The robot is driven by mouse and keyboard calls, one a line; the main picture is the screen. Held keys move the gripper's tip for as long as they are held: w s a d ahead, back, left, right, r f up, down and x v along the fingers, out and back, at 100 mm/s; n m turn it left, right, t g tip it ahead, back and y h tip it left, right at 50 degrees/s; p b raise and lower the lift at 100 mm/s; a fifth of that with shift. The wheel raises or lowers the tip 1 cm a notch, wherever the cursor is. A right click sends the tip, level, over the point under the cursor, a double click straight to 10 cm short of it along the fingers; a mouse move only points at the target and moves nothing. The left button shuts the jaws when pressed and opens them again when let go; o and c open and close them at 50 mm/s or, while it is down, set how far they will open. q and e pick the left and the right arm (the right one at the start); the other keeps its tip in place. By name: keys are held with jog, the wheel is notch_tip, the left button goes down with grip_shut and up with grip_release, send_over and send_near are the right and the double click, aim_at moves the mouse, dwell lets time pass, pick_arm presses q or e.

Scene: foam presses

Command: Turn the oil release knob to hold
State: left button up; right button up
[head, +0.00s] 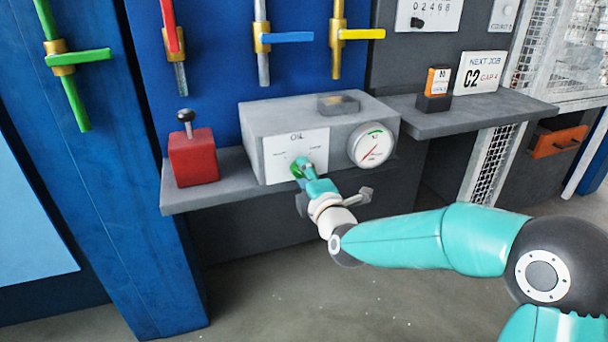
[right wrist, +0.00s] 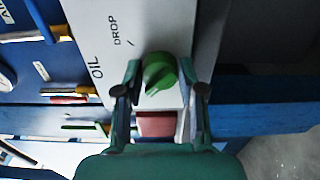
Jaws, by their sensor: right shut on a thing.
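The grey oil unit (head: 270,122) sits on a shelf, its white OIL plate (head: 280,152) facing me. The green oil release knob (right wrist: 160,72) shows between the fingertips of my right gripper (right wrist: 160,80) in the right wrist view. In the head view the knob is mostly covered by my right gripper (head: 304,168), which is shut on it. The word DROP (right wrist: 122,30) with a tick mark reads on the plate; the other label is too small to read. The knob's exact pointing is hard to tell. My left gripper is not in view.
A round gauge (head: 372,146) with a red needle is right of the plate. A red box (head: 194,158) with a black-knobbed lever stands left on the shelf (head: 225,190). Coloured valve handles hang above. A side shelf (head: 470,116) holds a NEXT JOB C2 card (head: 480,73).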

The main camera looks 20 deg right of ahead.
jog(key=shift+a+f, duration=0.2)
jog(key=shift+f, duration=0.1)
jog(key=o, duration=1.1)
jog(key=shift+c, duration=0.2)
jog(key=shift+o, duration=0.5)
jog(key=shift+d+r, duration=0.1)
jog(key=shift+r, duration=0.05)
jog(key=shift+s, duration=0.15)
jog(key=s, duration=1.1)
jog(key=shift+s+d, duration=0.2)
jog(key=shift+s, duration=0.2)
